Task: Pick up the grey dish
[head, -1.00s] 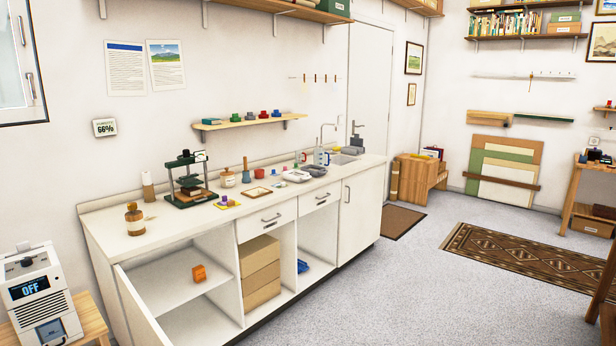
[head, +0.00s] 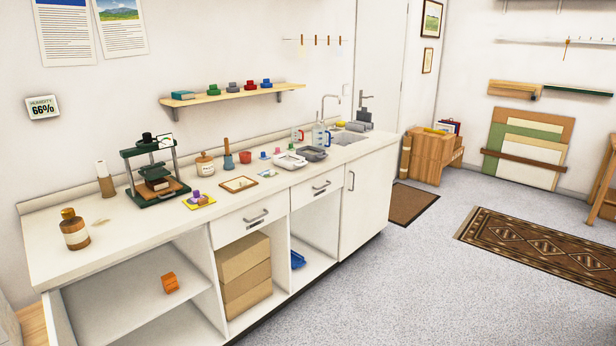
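The grey dish (head: 312,154) is a shallow dark grey tray on the white counter (head: 120,238), towards its right part. It stands just right of a similar white dish (head: 289,160), close to it. Clear jugs stand behind it, one with a red handle (head: 298,136) and one with a blue handle (head: 321,135). Neither of my grippers shows in the head view.
A green press (head: 156,180), a brown bottle (head: 74,229), a small frame (head: 239,184) and several small coloured items stand along the counter. The sink (head: 349,138) is right of the dish. Grey floor (head: 390,270) in front of the cabinets is clear.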

